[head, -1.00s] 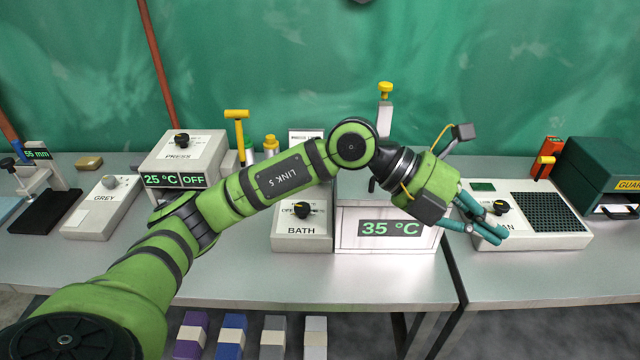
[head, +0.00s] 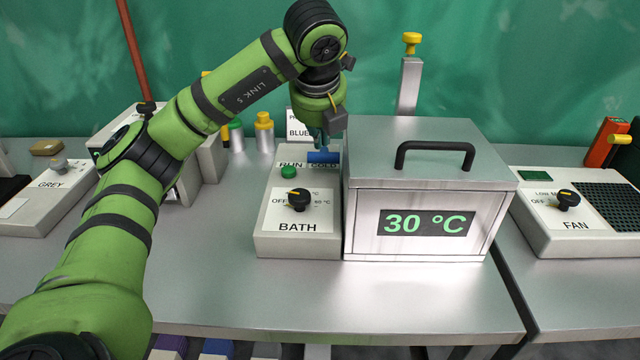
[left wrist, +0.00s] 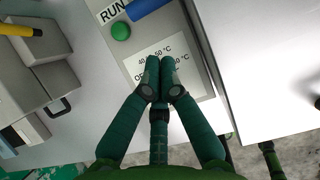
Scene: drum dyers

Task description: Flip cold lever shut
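The cold lever (head: 323,156) is a blue bar at the top right of the bath control box (head: 298,240), by the COLD label. It also shows at the top of the left wrist view (left wrist: 150,7). My left gripper (head: 323,143) points down at the back of the box, close to the lever and partly overlapping it in the head view. In the left wrist view its teal fingertips (left wrist: 159,72) are together with nothing between them, in front of the dial label. Contact with the lever cannot be told. My right gripper is not in view.
A green RUN button (head: 289,172) and a black dial (head: 299,199) are on the box. The metal bath (head: 362,225), reading 30 °C, stands close at its right with a black handle (head: 434,146). A fan unit (head: 590,243) is farther right. The front bench strip is clear.

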